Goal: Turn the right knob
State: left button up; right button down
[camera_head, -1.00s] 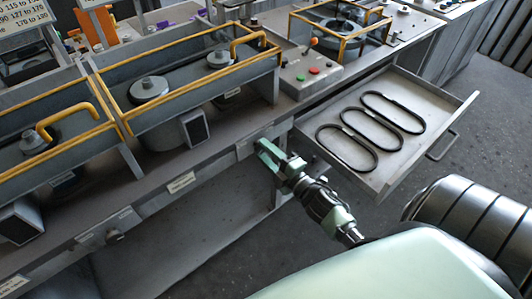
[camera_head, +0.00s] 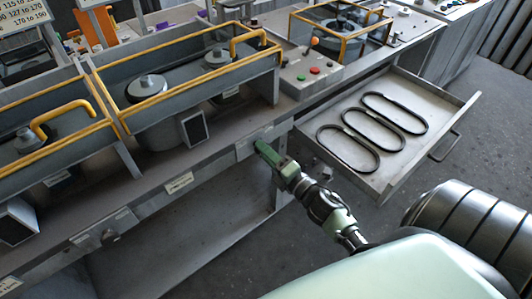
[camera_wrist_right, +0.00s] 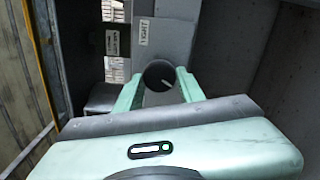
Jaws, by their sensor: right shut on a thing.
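The right knob (camera_wrist_right: 158,76) is a dark round knob with a pale pointer line, in the right wrist view. It sits on a grey panel below a small white label (camera_wrist_right: 144,32). My right gripper (camera_wrist_right: 157,84) has one green finger on each side of the knob and is shut on it. In the head view, my right gripper (camera_head: 262,148) reaches the front face of the grey bench, left of the open drawer, and hides the knob. Another knob (camera_head: 110,237) shows farther left on the same front face. My left gripper is not in view.
The open drawer (camera_head: 455,112) with several black belts juts out right of my right gripper. The grey bench (camera_head: 150,187) carries yellow-railed housings (camera_head: 190,68) and a button box (camera_head: 308,72).

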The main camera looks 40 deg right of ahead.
jog(key=c, duration=0.9)
grip_release()
jog(key=s, duration=0.2)
jog(key=s+b, duration=0.1)
jog(key=s, duration=0.4)
jog(key=shift+s+d, duration=0.25)
jog(key=shift+s, duration=0.15)
